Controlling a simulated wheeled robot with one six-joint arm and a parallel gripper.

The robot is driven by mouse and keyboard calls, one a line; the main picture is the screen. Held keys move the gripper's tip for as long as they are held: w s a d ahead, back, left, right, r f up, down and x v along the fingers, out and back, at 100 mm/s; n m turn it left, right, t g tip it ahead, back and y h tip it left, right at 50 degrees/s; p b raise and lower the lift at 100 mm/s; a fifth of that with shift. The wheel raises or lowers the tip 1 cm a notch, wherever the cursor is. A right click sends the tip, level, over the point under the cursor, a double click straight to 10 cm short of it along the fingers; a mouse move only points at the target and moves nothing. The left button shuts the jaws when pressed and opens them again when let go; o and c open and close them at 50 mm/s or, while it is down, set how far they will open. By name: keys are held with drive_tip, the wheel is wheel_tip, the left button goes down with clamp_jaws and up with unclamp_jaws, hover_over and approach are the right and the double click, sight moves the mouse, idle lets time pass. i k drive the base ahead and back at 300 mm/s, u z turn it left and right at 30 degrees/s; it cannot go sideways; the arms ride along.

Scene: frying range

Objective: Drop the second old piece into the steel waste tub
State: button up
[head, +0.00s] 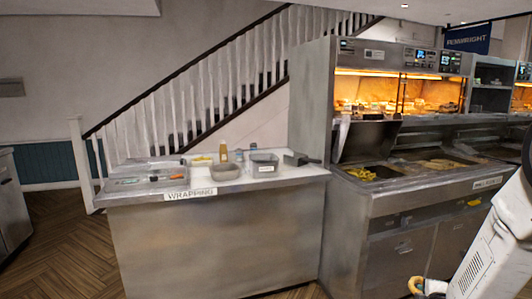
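Two grey metal-looking tubs stand on the wrapping counter: a left tub (227,173) and a right tub (264,170) with a small white label. The label is too small to read, so I cannot tell whether either is the steel waste tub. I cannot make out an old piece for certain. Part of my white arm shows at the lower right. A small tan, curved shape (415,285) shows at the bottom edge beside it; I cannot tell what it is. My gripper's fingers are not visible.
The counter marked WRAPPING (215,235) also holds a shallow tray (150,180), bottles (223,153) and a dark scoop-like thing (300,159). The frying range (420,195), with a lit cabinet (365,92) above, stands to its right. Wooden floor (65,255) is clear at left.

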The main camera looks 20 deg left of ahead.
sight(270, 174)
drive_tip(key=u, duration=0.8)
drive_tip(key=i, duration=1.35)
drive_tip(key=z, duration=0.65)
